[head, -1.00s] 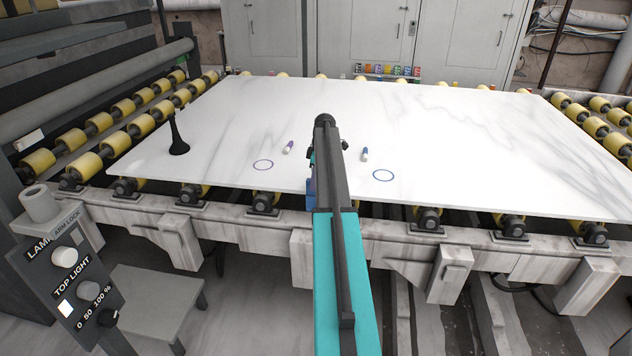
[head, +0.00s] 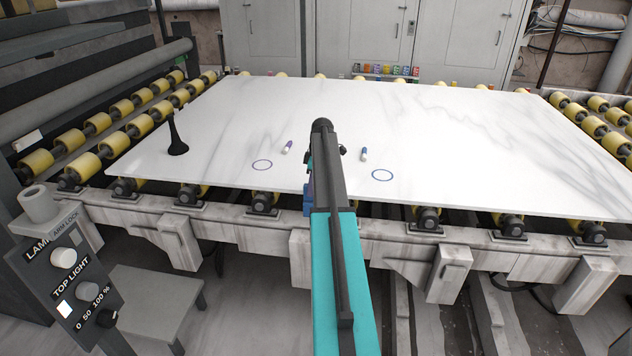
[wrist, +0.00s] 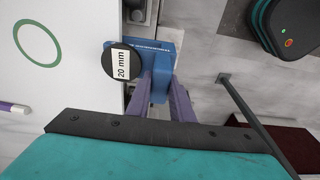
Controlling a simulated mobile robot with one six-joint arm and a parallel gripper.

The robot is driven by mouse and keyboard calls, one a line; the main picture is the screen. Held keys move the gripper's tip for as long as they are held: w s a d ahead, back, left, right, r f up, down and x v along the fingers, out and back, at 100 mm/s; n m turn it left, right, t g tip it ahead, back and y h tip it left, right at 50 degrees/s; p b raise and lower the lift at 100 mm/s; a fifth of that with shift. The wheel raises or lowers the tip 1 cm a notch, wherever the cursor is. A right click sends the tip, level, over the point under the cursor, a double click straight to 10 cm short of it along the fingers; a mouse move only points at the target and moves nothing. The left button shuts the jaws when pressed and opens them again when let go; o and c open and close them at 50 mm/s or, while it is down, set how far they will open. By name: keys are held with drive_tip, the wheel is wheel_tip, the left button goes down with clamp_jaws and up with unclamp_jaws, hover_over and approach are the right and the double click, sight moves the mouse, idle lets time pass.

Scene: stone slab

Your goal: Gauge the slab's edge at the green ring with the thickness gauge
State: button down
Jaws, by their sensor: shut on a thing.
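The white marbled slab (head: 450,150) lies flat on the roller table. The green ring (wrist: 37,43) is marked on it near the edge, left of the gauge in the wrist view; my arm seems to hide it in the head view. My gripper (wrist: 161,86) has its purple fingers shut on the blue thickness gauge (wrist: 161,62). The gauge's black round face reads "20 mm" and overlaps the slab's edge in the wrist view. I cannot tell whether its jaw is around the edge. In the head view, a little of the gauge (head: 308,203) shows beside my arm.
A control panel (head: 75,285) and a grey stool (head: 150,300) stand at front left.

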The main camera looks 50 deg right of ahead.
drive_tip(key=s+a, duration=0.4)
drive_tip(key=a, duration=0.2)
drive_tip(key=shift+s+a, duration=0.25)
drive_tip(key=shift+a, duration=0.15)
idle(1.2)
drive_tip(key=shift+r, duration=0.1)
wheel_tip(320, 180, up, 10)
drive_tip(key=p, duration=0.5)
idle(1.2)
idle(0.4)
